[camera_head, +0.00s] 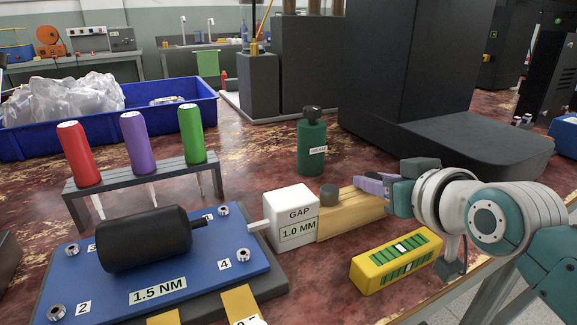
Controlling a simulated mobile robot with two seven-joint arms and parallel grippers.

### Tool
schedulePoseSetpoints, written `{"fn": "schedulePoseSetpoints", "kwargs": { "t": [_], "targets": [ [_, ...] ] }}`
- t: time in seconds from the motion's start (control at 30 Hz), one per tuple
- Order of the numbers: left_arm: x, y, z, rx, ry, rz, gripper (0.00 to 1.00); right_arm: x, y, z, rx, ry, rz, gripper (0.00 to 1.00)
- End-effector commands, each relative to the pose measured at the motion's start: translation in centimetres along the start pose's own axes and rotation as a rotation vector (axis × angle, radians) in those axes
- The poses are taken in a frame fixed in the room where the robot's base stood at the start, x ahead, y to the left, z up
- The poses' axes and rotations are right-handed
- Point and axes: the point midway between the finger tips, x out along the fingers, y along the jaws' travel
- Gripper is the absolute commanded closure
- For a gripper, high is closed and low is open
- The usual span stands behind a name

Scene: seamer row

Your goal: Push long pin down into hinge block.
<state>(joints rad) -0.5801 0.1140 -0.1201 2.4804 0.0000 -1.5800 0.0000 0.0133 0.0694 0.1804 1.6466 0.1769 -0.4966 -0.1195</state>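No part is clearly recognisable as the long pin. My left gripper is not in view.
A blue plate (205,268) carries a black cylinder (145,238) and several bolts. A rack (140,182) holds red, purple and green handled tools. A green bottle (311,147), a yellow striped box (396,262) and a blue crate (190,94) stand around. Open red table lies between bottle and rack.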

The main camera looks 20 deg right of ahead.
Motion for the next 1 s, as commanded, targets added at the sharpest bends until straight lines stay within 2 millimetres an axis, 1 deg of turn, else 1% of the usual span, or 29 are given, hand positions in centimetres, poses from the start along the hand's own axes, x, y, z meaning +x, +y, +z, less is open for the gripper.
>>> {"fn": "schedulePoseSetpoints", "kwargs": {
  "t": [0.03,0.27,0.63,0.77,0.87,1.0],
  "targets": [
    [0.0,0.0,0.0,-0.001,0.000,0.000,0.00,0.0,0.0,0.0,0.000,0.000,0.000,0.73],
    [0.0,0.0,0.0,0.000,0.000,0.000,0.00,0.0,0.0,0.0,0.000,-0.001,0.000,0.99],
    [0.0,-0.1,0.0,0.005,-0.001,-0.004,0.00,0.0,0.0,0.0,0.000,0.000,0.000,1.00],
    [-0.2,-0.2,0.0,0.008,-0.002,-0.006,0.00,-0.2,0.0,-0.4,0.000,0.000,0.000,1.00],
    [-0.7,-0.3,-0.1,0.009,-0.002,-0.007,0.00,-0.5,0.0,-1.2,0.000,0.001,0.000,1.00],
    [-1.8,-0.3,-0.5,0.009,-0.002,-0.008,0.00,-1.3,0.0,-3.3,-0.001,0.003,0.001,1.00]
  ]
}}
